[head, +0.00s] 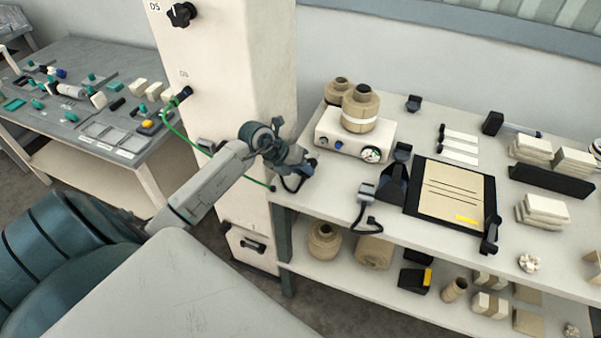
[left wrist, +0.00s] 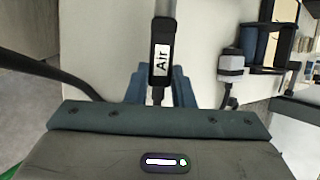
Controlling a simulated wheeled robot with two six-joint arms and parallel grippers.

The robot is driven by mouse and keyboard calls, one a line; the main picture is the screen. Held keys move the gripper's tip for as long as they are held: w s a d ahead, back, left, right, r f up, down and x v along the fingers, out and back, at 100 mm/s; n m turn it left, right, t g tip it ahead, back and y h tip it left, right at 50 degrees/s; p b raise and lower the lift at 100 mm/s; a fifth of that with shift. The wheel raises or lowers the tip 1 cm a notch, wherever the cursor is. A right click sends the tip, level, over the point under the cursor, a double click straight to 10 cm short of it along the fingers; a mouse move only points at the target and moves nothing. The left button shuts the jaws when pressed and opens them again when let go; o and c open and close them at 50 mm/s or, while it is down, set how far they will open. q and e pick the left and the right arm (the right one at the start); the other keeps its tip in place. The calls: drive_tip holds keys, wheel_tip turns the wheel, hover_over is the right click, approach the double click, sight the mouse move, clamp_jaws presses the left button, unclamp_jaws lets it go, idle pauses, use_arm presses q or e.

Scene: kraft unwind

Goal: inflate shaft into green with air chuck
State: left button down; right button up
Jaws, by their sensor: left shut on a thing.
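My left gripper (head: 298,165) is at the left end of the white bench, beside the pale cabinet. In the left wrist view it is shut on a black air chuck (left wrist: 161,62) with a white "Air" label, held between the blue-grey fingers (left wrist: 181,88). A grey stem runs up from the chuck out of the picture. A green hose (head: 190,143) runs from the cabinet down to near my gripper. A round gauge (head: 371,154) with a little green sits on a white box (head: 345,149). Its reading is too small to tell. I cannot identify the shaft. My right gripper is not in view.
A black tray with a kraft sheet (head: 452,192), dark holders (head: 396,177) and pale stacks (head: 541,208) take up the bench (head: 330,192). The tall cabinet (head: 225,60) stands close behind my arm. A cluttered grey table (head: 110,180) is left.

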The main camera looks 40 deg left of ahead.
sight(311, 159)
use_arm(q)
drive_tip(key=shift+w+a+f+b, duration=0.1)
drive_tip(key=shift+w+a+b, duration=0.1)
drive_tip(key=shift+w, duration=0.35)
drive_tip(key=shift+w+a+b, duration=0.1)
drive_tip(key=shift+w+b, duration=0.05)
drive_tip(key=shift+w, duration=0.65)
drive_tip(key=shift+w+a+b, duration=0.1)
drive_tip(key=shift+w+b, duration=0.3)
drive_tip(key=shift+w, duration=0.05)
drive_tip(key=shift+w+a, duration=0.1)
drive_tip(key=shift+w, duration=0.35)
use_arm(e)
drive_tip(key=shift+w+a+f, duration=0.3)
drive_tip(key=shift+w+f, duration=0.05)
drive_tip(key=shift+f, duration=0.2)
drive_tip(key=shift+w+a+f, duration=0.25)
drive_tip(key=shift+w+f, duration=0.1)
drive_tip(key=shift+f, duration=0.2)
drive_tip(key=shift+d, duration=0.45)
use_arm(q)
drive_tip(key=shift+w+a+b, duration=0.1)
drive_tip(key=shift+w+b, duration=0.15)
drive_tip(key=shift+b, duration=0.1)
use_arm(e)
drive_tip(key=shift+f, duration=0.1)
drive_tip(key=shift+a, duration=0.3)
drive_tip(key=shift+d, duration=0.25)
